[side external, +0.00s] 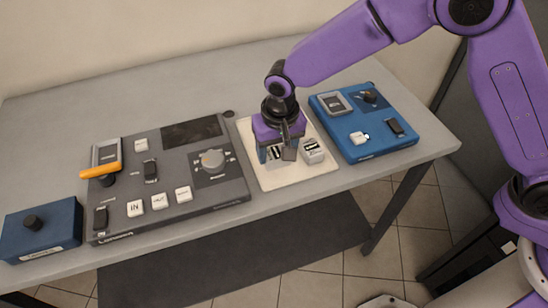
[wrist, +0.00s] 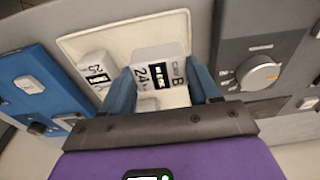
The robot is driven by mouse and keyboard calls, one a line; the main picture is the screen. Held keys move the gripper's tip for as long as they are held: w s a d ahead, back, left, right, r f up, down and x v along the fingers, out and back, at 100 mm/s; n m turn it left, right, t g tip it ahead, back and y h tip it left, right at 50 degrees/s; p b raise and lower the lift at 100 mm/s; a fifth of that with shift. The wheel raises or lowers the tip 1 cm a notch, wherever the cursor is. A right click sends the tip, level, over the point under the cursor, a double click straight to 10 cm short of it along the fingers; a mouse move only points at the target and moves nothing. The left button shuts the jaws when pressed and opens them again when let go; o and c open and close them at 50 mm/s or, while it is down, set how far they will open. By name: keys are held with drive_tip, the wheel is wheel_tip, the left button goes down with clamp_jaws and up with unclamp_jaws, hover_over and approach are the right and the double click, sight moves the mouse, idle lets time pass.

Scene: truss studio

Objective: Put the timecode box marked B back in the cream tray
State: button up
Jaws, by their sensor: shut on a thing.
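My gripper (side external: 277,153) points down over the cream tray (side external: 292,181), toward its left side in the side view. It is shut on the white timecode box marked B (wrist: 160,68), which has a dark display and "24" on its face. In the wrist view the blue fingers of my gripper (wrist: 163,85) sit on either side of this box, with the cream tray (wrist: 112,42) behind it. The side view shows only part of the box between the fingers. I cannot tell whether its underside touches the tray.
A second white box (side external: 312,151) sits in the tray, right of my gripper. A dark grey control panel (side external: 220,190) lies left of the tray and a blue panel (side external: 365,150) right of it. A small blue box (side external: 40,230) stands at far left.

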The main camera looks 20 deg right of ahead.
sight(275, 153)
drive_tip(key=shift+w+a+f, duration=0.15)
drive_tip(key=shift+w+f, duration=0.1)
drive_tip(key=shift+f, duration=1.7)
drive_tip(key=shift+f, duration=0.1)
drive_tip(key=o, duration=1.2)
drive_tip(key=shift+c, duration=0.2)
drive_tip(key=r, duration=0.4)
drive_tip(key=s+r, duration=0.1)
drive_tip(key=r, duration=0.7)
drive_tip(key=shift+s+r, duration=0.1)
drive_tip(key=shift+s, duration=0.1)
